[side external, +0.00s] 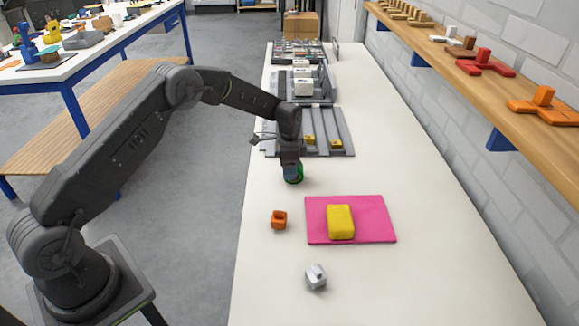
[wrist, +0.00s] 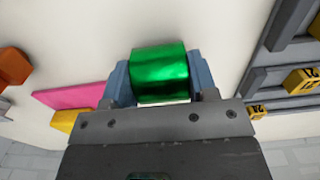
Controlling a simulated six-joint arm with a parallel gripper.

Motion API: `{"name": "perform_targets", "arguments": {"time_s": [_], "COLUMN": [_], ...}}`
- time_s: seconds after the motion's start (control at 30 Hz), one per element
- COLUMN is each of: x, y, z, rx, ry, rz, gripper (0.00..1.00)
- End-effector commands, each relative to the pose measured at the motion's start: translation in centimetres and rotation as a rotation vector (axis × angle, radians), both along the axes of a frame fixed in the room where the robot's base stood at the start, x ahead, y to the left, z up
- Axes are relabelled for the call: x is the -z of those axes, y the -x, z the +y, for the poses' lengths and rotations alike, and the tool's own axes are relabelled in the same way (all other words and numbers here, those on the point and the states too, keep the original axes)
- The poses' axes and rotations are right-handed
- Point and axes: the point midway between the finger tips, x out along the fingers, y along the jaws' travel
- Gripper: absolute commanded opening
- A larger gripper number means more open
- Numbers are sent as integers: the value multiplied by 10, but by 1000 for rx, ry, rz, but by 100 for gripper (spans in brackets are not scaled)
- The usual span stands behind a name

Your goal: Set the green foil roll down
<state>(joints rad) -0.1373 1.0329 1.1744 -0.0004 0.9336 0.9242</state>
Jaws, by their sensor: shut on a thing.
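The green foil roll (wrist: 160,74) is a shiny green cylinder held between the two blue-grey fingers of my gripper (wrist: 161,80) in the wrist view. In the side view my gripper (side external: 291,168) points down over the white bench, with a little of the green roll (side external: 294,179) showing at its tips. The roll is close to the bench top, between the grey racks and the pink mat. I cannot tell whether it touches the bench.
A pink mat (side external: 376,224) bears a yellow block (side external: 340,222). An orange piece (side external: 279,219) and a silver-grey piece (side external: 316,277) stand nearby. A grey grooved rack (side external: 345,149) with yellow blocks lies behind my gripper. The bench's right side is clear.

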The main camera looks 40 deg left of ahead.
Motion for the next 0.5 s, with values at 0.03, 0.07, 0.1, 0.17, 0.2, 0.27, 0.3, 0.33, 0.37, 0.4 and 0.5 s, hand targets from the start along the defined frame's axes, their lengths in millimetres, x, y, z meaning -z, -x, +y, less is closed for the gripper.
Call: {"name": "perform_targets", "arguments": {"time_s": [0.03,0.07,0.1,0.17,0.2,0.27,0.3,0.33,0.37,0.4,0.5], "x": [2,2,2,1,1,1,1,1,1,1,1], "y": [0,0,0,0,0,0,0,0,0,0,0], "z": [0,0,0,0,0,0,0,0,0,0,0], "rx": [0,0,0,0,0,0,0,0,0,0,0], "ry": [0,0,0,0,0,0,0,0,0,0,0], "rz": [0,0,0,0,0,0,0,0,0,0,0], "gripper": [27,56,59,65,69,75,78,78,78,78,78]}}
